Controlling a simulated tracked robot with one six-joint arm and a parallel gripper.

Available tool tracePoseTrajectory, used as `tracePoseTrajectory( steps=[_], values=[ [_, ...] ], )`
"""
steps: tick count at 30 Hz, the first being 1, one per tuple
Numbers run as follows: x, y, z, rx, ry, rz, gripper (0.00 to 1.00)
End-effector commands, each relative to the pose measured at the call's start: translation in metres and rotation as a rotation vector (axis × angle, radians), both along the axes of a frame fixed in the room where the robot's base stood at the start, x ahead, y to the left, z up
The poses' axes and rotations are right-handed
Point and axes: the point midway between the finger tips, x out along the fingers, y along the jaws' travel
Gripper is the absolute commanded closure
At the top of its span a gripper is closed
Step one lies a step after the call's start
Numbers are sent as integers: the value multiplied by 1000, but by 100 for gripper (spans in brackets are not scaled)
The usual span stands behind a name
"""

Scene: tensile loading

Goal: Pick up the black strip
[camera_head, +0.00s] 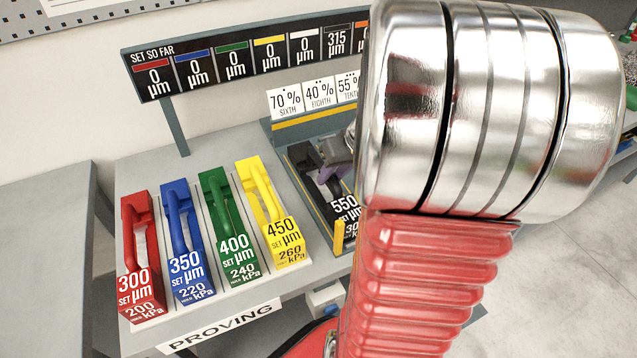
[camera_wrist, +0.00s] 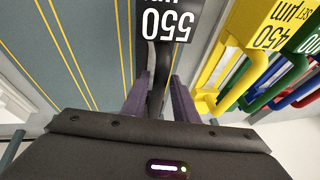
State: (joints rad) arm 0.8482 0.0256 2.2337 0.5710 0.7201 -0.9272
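The black strip (camera_head: 345,206), labelled 550 µm, lies in a dark grey fixture (camera_head: 320,218) on the bench, right of the yellow strip. Its label (camera_wrist: 165,22) and black handle (camera_wrist: 158,75) also show in the wrist view. My gripper (camera_head: 330,172) is at the handle, partly hidden behind my arm in the head view. In the wrist view, my gripper's purple fingers (camera_wrist: 160,95) stand on either side of the handle. Whether they press on it cannot be told. The strip's right part is hidden by my arm in the head view.
Red (camera_head: 140,255), blue (camera_head: 185,240), green (camera_head: 229,228) and yellow (camera_head: 270,212) strips stand in a row to the left. A sign board (camera_head: 250,55) and percentage cards (camera_head: 303,98) stand behind. Bare bench shows at the back left.

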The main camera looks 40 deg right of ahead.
Motion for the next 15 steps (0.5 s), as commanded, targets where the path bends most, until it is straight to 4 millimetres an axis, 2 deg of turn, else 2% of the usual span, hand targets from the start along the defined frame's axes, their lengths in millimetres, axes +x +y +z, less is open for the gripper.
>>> tracePoseTrajectory(
  steps=[15],
  values=[
    [4, 1, -9, 2, 1, 0, 74]
  ],
)
